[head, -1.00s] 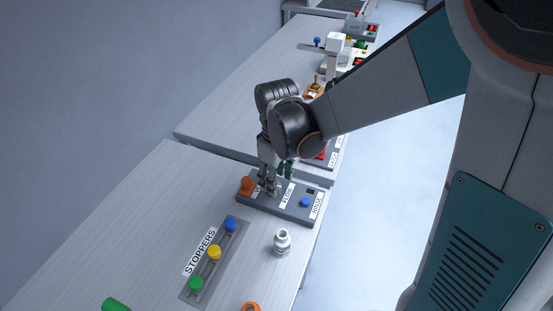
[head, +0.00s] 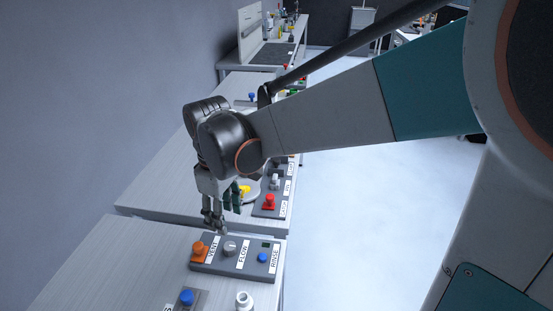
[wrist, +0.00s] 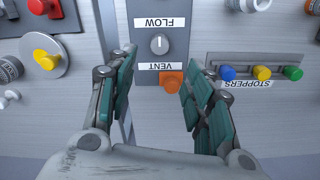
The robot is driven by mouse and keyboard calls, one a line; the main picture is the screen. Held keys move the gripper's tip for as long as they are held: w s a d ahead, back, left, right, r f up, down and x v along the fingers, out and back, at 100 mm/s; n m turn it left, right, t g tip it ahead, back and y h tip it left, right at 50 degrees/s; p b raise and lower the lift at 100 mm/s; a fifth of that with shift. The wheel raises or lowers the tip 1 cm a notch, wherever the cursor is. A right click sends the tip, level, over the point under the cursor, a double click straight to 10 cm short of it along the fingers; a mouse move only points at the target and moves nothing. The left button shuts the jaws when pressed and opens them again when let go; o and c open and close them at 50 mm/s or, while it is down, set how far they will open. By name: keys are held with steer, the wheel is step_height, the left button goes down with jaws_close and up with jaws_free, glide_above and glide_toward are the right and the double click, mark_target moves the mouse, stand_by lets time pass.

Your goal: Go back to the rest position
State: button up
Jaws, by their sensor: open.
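My gripper (head: 222,210) is open and empty. It hangs above the dark grey control panel (head: 214,268), near the panel's back left part. The panel has an orange VENT knob (head: 199,251), a grey FLOW dial (head: 230,247) and a blue RINSE button (head: 262,257). In the wrist view my gripper's teal-padded fingers (wrist: 158,70) are spread apart. The orange knob (wrist: 171,82) and the dial (wrist: 159,44) show in the gap between and beyond the fingers. My fingers appear clear of the panel.
The stoppers rack (wrist: 254,58) holds blue, yellow and green stoppers. A white fitting (head: 244,300) stands on the table. A red button panel (head: 269,203) and a yellow knob on a round plate (wrist: 44,58) are on the table behind. Open floor (head: 350,220) lies to the right.

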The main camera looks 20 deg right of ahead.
steer(key=s+d+r+m+t, duration=0.5)
steer(key=s+d+m+t, duration=0.2)
steer(key=s, duration=0.5)
steer(key=d+m, duration=0.1)
steer(key=d, duration=0.1)
steer(key=shift+d, duration=0.4)
